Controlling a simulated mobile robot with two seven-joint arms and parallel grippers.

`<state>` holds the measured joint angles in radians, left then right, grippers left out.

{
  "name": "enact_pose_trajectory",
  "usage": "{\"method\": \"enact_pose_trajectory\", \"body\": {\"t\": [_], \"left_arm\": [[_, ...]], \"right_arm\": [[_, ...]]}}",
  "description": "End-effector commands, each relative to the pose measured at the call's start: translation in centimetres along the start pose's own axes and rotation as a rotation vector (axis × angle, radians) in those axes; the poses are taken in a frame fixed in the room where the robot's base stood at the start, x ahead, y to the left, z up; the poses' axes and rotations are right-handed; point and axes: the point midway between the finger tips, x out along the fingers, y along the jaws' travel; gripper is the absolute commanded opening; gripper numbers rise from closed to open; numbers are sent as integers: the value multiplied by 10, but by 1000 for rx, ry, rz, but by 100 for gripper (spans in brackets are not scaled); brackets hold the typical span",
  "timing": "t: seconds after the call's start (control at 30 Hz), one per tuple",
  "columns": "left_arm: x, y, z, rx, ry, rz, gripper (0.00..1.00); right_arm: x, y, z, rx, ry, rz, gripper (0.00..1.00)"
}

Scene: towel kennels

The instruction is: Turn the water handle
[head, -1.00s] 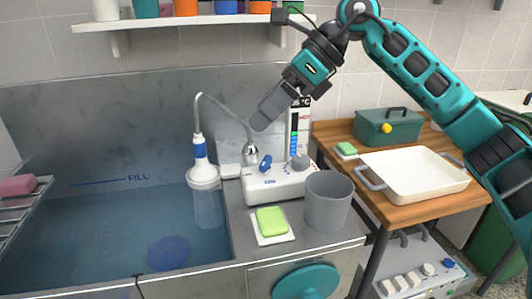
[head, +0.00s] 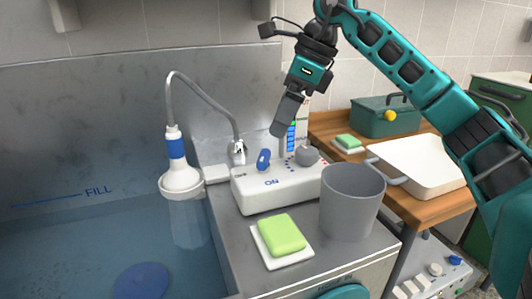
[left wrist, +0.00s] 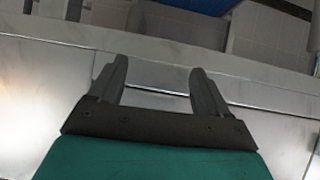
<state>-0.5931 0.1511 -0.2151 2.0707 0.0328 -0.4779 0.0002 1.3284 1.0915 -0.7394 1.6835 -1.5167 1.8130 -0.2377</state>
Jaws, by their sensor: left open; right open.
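My right gripper (head: 283,130) is open and empty, pointing down above and behind the box, apart from the handle in the picture. Its fingers overlap in this view. My left gripper (left wrist: 158,88) shows only in the left wrist view, open with nothing between its fingers. The shower head (head: 181,180) hangs over the tub, with a pale translucent column below it.
A grey bucket (head: 350,203) stands right of the box, close to it. A green sponge (head: 281,233) lies on a white pad in front. The filled tub (head: 80,250) is at left. A white tray (head: 420,165) and green toolbox (head: 385,121) are on the wooden table.

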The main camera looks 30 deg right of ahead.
Motion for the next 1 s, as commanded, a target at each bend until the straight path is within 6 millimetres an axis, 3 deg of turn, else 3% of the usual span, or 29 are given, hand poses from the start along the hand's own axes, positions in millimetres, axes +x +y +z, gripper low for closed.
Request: {"method": "enact_pose_trajectory", "body": {"t": [0.03, 0.2, 0.4, 0.83, 1.0], "left_arm": [[3, 0, 4, 0, 0, 0, 78], [7, 0, 10, 0, 1, 0, 78], [9, 0, 13, 0, 1, 0, 78], [10, -1, 14, 0, 0, 0, 78], [10, -1, 15, 0, 0, 0, 78]], "right_arm": [[16, 1, -2, -1, 4, 4, 94], [50, 1, -1, -1, 3, 4, 94], [76, 1, 0, -1, 1, 2, 94], [86, 0, 0, -1, 0, 1, 94], [86, 0, 0, -1, 0, 1, 78]]}}
